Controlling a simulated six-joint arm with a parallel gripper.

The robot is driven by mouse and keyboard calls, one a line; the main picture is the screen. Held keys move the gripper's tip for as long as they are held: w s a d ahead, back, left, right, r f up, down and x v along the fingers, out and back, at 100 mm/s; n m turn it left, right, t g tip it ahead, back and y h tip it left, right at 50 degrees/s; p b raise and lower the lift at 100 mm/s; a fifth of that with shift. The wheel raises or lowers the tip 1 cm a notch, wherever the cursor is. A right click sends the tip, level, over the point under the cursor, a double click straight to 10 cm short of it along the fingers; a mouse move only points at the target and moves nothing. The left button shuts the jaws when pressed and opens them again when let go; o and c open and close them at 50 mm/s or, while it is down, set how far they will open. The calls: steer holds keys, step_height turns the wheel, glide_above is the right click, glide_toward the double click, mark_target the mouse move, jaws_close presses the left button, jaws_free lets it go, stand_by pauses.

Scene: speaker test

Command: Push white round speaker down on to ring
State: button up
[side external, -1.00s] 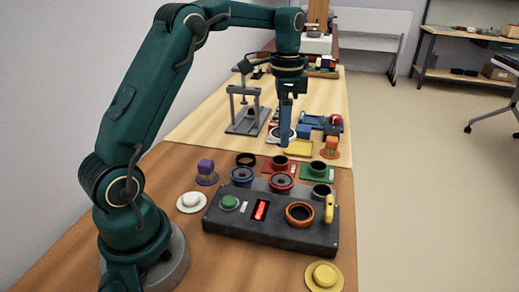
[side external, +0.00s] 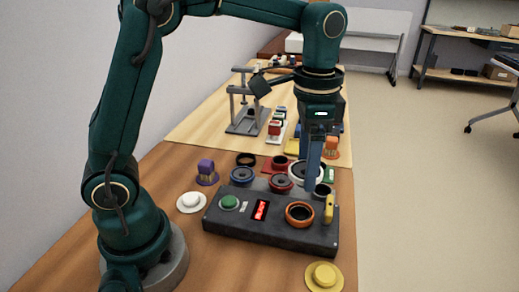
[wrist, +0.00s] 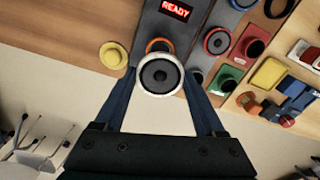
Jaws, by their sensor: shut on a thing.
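The white round speaker (wrist: 160,75) has a white rim and a dark cone. My gripper (wrist: 160,92) is shut on it, with one blue finger on each side. In the side view the speaker (side external: 303,172) shows beside my gripper's finger (side external: 309,188), held above the back right of the dark panel. The orange ring (side external: 300,214) sits on the panel, open and empty, in front of the speaker. In the wrist view the orange ring (wrist: 158,44) shows only in part, hidden behind the speaker.
The dark panel (side external: 265,236) carries a green button (side external: 229,202), a red display (side external: 260,210) and a yellow lever (side external: 328,208). Blue (side external: 242,175) and red (side external: 281,183) ringed speakers sit at its back. A yellow round part (side external: 324,275) lies in front. A grey press stand (side external: 245,110) stands behind.

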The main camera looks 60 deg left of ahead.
glide_above(302, 202)
steer(key=s+d, duration=0.2)
steer(key=shift+w+f, duration=0.1)
steer(key=shift+f, duration=3.25)
steer(key=shift+f, duration=1.25)
steer(key=o, duration=1.2)
steer(key=shift+o, duration=0.2)
steer(key=shift+r, duration=3.8)
